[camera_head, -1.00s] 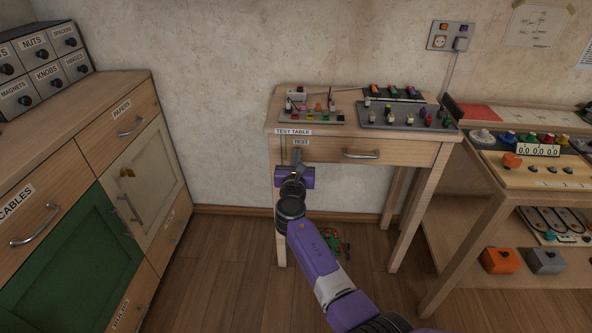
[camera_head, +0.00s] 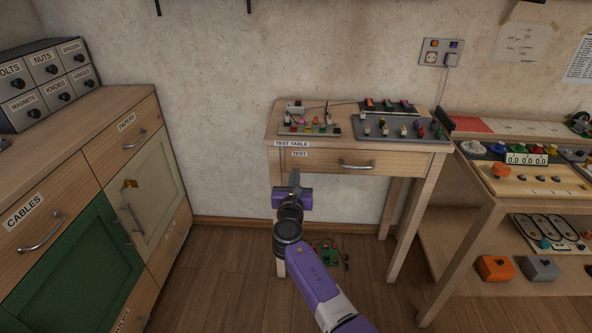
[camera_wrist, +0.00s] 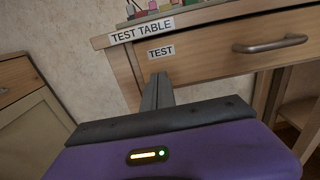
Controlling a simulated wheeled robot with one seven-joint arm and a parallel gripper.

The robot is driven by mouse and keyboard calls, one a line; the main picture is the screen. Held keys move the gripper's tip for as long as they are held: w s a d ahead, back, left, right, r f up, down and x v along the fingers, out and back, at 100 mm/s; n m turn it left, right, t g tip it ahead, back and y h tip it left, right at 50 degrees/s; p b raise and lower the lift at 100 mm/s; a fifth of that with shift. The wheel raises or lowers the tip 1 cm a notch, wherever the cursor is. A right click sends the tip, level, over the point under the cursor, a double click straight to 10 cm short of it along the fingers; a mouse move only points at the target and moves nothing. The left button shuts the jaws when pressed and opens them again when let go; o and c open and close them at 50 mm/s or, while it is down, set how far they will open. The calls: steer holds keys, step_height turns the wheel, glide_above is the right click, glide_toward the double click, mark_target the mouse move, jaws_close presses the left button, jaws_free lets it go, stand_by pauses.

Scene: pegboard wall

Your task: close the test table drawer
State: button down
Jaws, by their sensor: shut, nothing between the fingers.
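The test table (camera_head: 270,133) stands against the wall. Its wooden drawer (camera_head: 325,163), labelled TEST, has a metal bar handle (camera_head: 357,166) and looks flush or nearly flush with the table frame. In the wrist view the drawer front (camera_wrist: 205,62) fills the upper right, with its handle (camera_wrist: 270,44) at the right. My gripper (camera_head: 295,177) is shut and empty, just in front of and below the left end of the drawer. In the wrist view its fingertips (camera_wrist: 158,80) point up just under the TEST label; I cannot tell whether they touch the wood.
Small switch boards (camera_head: 400,128) lie on the table top. A cabinet with a green door (camera_head: 70,245) stands at the left. A workbench (camera_head: 475,215) with several devices is at the right. A green and red item (camera_head: 327,253) lies on the floor beneath the table.

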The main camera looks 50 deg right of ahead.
steer(key=p+v, duration=0.1)
steer(key=v, duration=0.8)
steer(key=shift+p, duration=0.4)
steer(key=shift+f, duration=0.15)
